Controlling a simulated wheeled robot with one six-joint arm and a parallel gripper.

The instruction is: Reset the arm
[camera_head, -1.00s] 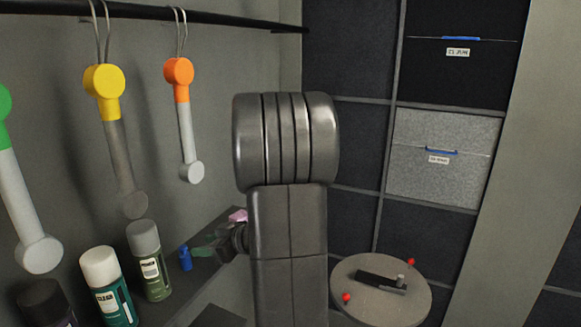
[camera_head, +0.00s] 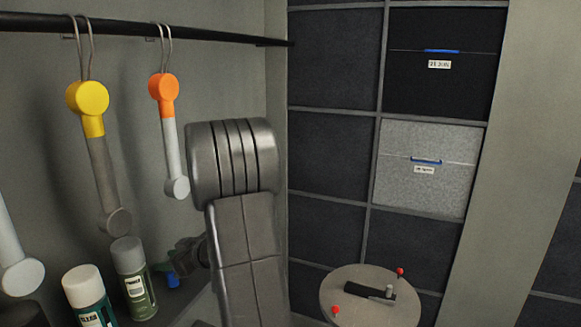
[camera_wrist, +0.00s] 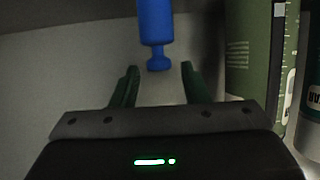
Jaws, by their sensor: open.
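My gripper (camera_wrist: 158,78) is open in the wrist view, its two green fingers apart. A blue object (camera_wrist: 155,25) lies ahead of the fingers, its narrow end reaching to the gap between the fingertips; I cannot tell whether it touches them. In the head view the blue object (camera_head: 172,281) shows small on the shelf, beside the green spray can. My arm hides much of the shelf there, and the gripper shows only partly behind it.
A green can (camera_head: 134,285) and a white-capped can (camera_head: 88,300) stand on the shelf (camera_head: 201,306). Yellow (camera_head: 90,100) and orange (camera_head: 164,90) topped tools hang from a rail (camera_head: 200,37). A round table (camera_head: 350,309) with red knobs stands at right, before drawers (camera_head: 425,170).

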